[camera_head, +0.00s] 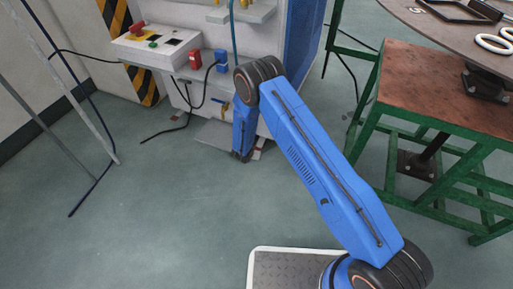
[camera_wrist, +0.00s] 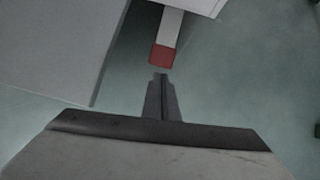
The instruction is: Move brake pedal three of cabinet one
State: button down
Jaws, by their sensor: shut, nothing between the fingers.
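A white bar with a red end (camera_wrist: 162,56), which looks like a pedal, sticks out from under a pale panel in the wrist view. I cannot tell which numbered pedal it is. My gripper (camera_wrist: 161,77) is shut and empty, its tips just below the red end in the picture. A small gap shows between them; contact cannot be made out. In the head view the white cabinet (camera_head: 183,18) stands at the back, and my blue arm reaches down to its foot. My fingertips and most of the pedal area are hidden there by my arm.
Thin metal rods (camera_head: 95,125) stand at left. Open floor lies in front.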

jog(key=v, duration=1.5)
jog(key=w+d+r+m+h, duration=0.15)
jog(key=d+r+m, duration=0.45)
jog(key=d+r, duration=0.65)
jog(key=w+d+r+m+h, duration=0.15)
jog(key=d+r+m, duration=0.55)
jog(key=r, duration=1)
jog(key=s+d+r+m+g, duration=0.1)
jog(key=s+d+r+m, duration=0.3)
jog(key=d+r, duration=0.45)
jog(key=s+d+r+m+g, duration=0.1)
jog(key=s+d+r+m, duration=0.4)
jog(key=s, duration=0.4)
jog(key=s+d+r+m+g, duration=0.1)
jog(key=s+d+r+m, duration=0.3)
jog(key=s+d+r, duration=0.45)
jog(key=s+a+m+y, duration=0.2)
jog(key=s+m+y, duration=0.2)
jog(key=s, duration=1.6)
jog(key=m, duration=0.3)
jog(key=shift+r+t+y, duration=0.3)
jog(key=shift+r, duration=0.05)
